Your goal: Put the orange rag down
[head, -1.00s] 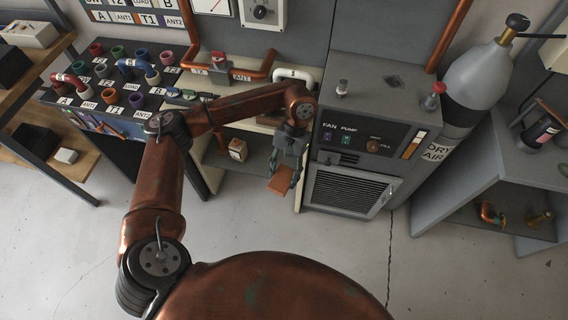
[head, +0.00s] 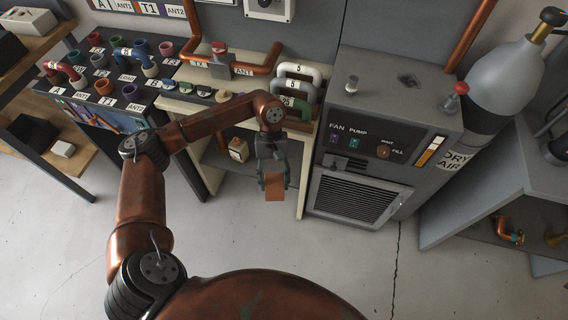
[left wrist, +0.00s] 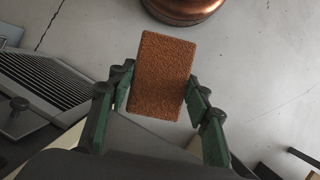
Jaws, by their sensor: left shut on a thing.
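The orange rag (head: 275,188) is a small flat rectangle with a rough surface. My left gripper (head: 274,178) is shut on it and holds it in the air in front of the cream shelf unit, left of the grey cabinet. In the left wrist view the rag (left wrist: 161,75) stands out between the green fingers of my left gripper (left wrist: 157,100), with open floor beyond it. My right gripper is in neither view.
The grey fan and pump cabinet (head: 360,195) stands right of the rag. The cream shelf unit (head: 190,105) holds several pipe pieces on top and a small box (head: 238,150) below. A gas cylinder (head: 505,80) stands at the right. The concrete floor (head: 230,235) in front is clear.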

